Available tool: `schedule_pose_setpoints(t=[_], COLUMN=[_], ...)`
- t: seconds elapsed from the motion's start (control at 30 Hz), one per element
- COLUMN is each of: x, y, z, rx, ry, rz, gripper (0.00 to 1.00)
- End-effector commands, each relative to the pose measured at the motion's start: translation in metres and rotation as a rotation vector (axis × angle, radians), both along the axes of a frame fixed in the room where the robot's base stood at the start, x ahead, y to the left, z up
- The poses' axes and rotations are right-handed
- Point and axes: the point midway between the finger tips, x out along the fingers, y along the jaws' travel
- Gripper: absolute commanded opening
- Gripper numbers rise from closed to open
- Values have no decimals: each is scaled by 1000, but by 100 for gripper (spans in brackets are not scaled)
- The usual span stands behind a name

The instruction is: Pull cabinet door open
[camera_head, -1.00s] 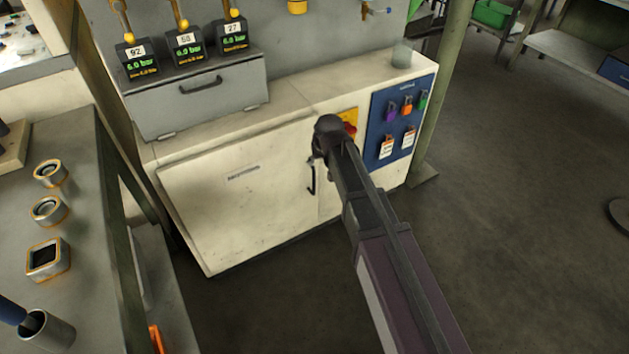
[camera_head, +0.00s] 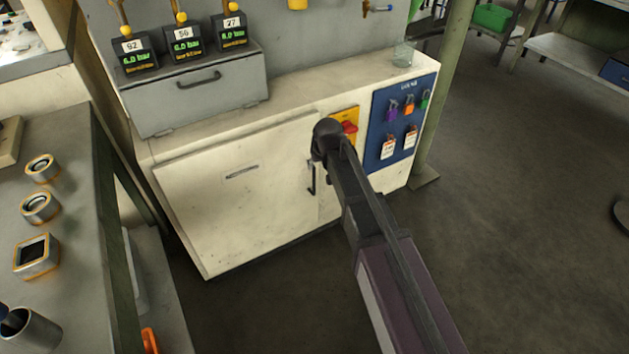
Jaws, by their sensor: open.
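The white cabinet door (camera_head: 235,205) is on the front of a low cream cabinet, left of my arm. A small label plate sits on its upper part. The door looks shut; I see no clear gap at its handle side. Its dark vertical handle (camera_head: 311,178) is near the right edge. My gripper (camera_head: 317,157) is at the end of my dark arm, at the top of the handle in the picture. It is open, but the wrist hides most of its fingers. I cannot tell whether it touches the handle.
A yellow plate with a red switch (camera_head: 348,127) and a blue padlock board (camera_head: 402,120) are right of the door. A glass (camera_head: 403,54) stands on the cabinet top. A grey workbench (camera_head: 75,190) with metal parts is close on the left.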

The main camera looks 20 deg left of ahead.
Motion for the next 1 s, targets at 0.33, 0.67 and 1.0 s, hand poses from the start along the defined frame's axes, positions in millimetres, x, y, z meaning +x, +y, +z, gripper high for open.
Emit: schedule_pose_setpoints(t=[0.33, 0.67, 1.0], x=[9, 18, 26], y=[7, 14, 20], z=[-31, -56, -81], rx=[0, 0, 0], ry=[0, 0, 0], rz=[0, 0, -1], gripper=[51, 51, 51])
